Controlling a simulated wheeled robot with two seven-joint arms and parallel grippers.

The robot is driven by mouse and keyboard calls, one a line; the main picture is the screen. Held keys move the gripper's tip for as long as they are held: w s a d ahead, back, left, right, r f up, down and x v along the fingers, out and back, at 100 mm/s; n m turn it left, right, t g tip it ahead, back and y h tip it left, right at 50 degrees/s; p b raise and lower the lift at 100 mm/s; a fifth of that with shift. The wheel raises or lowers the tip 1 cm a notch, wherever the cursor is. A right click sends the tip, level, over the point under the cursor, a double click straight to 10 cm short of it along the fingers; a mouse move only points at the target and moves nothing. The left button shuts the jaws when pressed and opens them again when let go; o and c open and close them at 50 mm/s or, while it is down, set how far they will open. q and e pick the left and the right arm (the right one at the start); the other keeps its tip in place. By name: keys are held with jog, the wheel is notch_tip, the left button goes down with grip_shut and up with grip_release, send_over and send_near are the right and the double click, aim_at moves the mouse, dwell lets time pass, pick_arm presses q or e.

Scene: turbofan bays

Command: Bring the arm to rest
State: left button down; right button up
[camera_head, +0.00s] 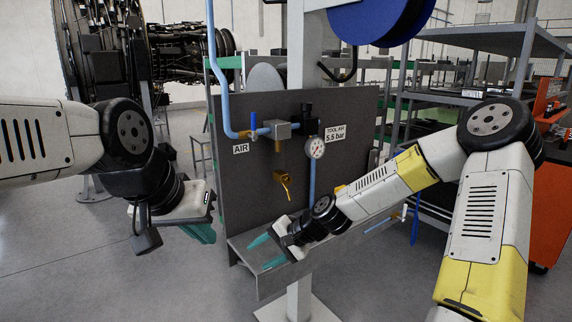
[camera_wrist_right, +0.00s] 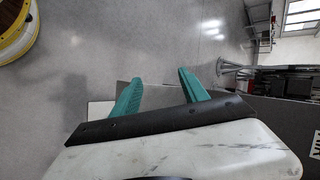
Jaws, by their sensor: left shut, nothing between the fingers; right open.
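My left gripper (camera_head: 205,236) hangs at the left of the air panel in the head view, its teal fingers together and empty, pointing down and right. My right gripper (camera_head: 265,252) is in front of the lower part of the panel, above the shelf at its foot, with its teal fingers spread apart. The right wrist view shows the same open fingers (camera_wrist_right: 158,92) with nothing between them. My right arm reaches in from the right, bent at the elbow.
A dark panel (camera_head: 340,115) on a post carries a gauge (camera_head: 315,148), a blue air pipe (camera_head: 222,85) and a brass fitting (camera_head: 284,183). A shelf (camera_head: 262,285) juts out below. Grey racks (camera_head: 480,40) and an orange cabinet (camera_head: 552,190) stand right. Open floor (camera_head: 90,270) lies left.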

jog(key=s+d+r+n+t+h, duration=0.3)
jog(key=s+d+r+n+h, duration=0.2)
jog(key=s+d+r, duration=1.5)
jog(key=shift+s+d+r+n+h, duration=0.2)
jog(key=shift+s+r+n+h, duration=0.1)
jog(key=shift+r+h, duration=0.5)
jog(key=shift+f, duration=0.15)
